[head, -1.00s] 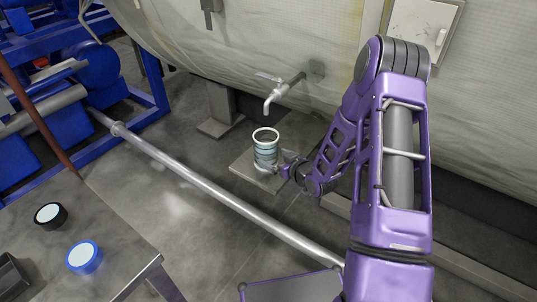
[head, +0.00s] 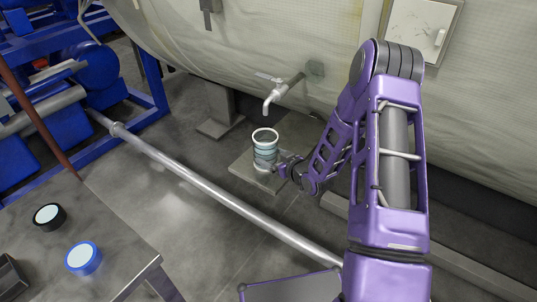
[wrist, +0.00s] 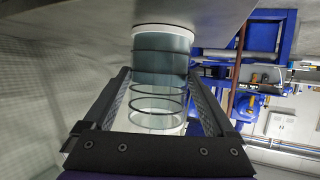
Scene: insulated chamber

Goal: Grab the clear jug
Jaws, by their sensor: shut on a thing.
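The clear jug (head: 265,149) is a see-through cylinder with a white rim and dark rings, standing upright on a small square plate (head: 243,170) below a tap. My gripper (head: 283,171) reaches it from the right, low on its side. In the wrist view the jug (wrist: 162,65) lies between the two fingers of my gripper (wrist: 160,95), which are shut on it. The far finger is partly hidden by the jug in the head view.
A tap (head: 283,92) on the pale insulated wall hangs above the jug. A metal pipe (head: 205,185) runs along the floor in front.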

